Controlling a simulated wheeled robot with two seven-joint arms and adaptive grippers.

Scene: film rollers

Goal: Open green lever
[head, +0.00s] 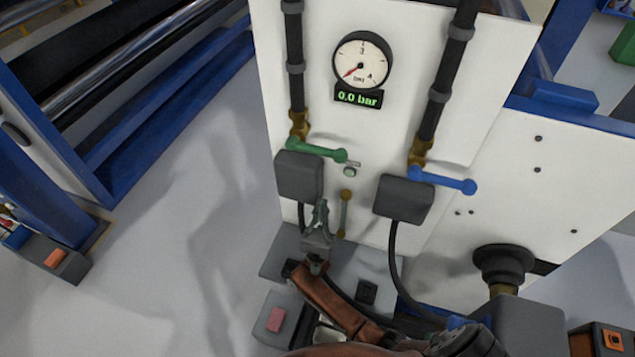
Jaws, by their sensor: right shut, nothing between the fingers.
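The green lever (317,150) is on the white panel in the head view, on the left pipe's brass valve. It points to the right, nearly horizontal, across the pipe, with its knob at the right end. My right gripper (321,206) is below the lever, in front of the lower panel, and its fingers point up. It is shut and empty, and it appears apart from the lever. My left gripper is not in view.
A blue lever (444,181) sits on the right pipe. A round gauge (362,62) has a display (358,98) reading 0.0 bar. Grey boxes (299,176) (403,198) sit under the valves. A small brass handle (345,212) is right of my gripper. Open floor (190,190) lies left.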

